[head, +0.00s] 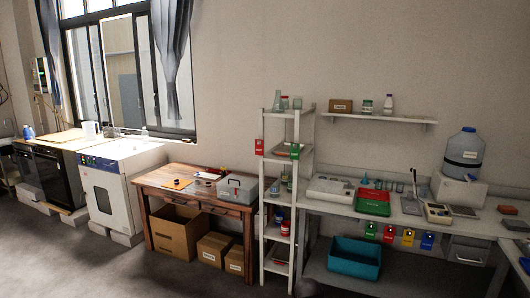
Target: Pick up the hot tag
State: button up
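Several coloured tags hang along the front edge of the right bench: a green tag (370,231), a red tag (389,234), a yellow tag (408,237) and a blue tag (427,241). Another red tag (259,147) and green tag (295,151) hang on the upper part of the white shelf rack. Their print is too small to read, so I cannot tell which is the hot tag. My gripper is not in view. A dark rounded shape (307,289) at the bottom edge is too cut off to identify.
A white oven-like cabinet (116,196) stands left of a wooden table (154,181) with cardboard boxes (177,235) below. The white rack (266,218) stands between table and bench. A teal bin (354,262) is under the bench. The floor (130,272) at front left is clear.

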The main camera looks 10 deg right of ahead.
aim_at(259, 148)
jog(key=z, duration=0.3)
jog(key=i, duration=0.55)
jog(key=z, duration=0.65)
jog(key=i, duration=1.5)
jog(key=u, duration=0.35)
jog(key=i, duration=0.8)
jog(key=u, duration=0.4)
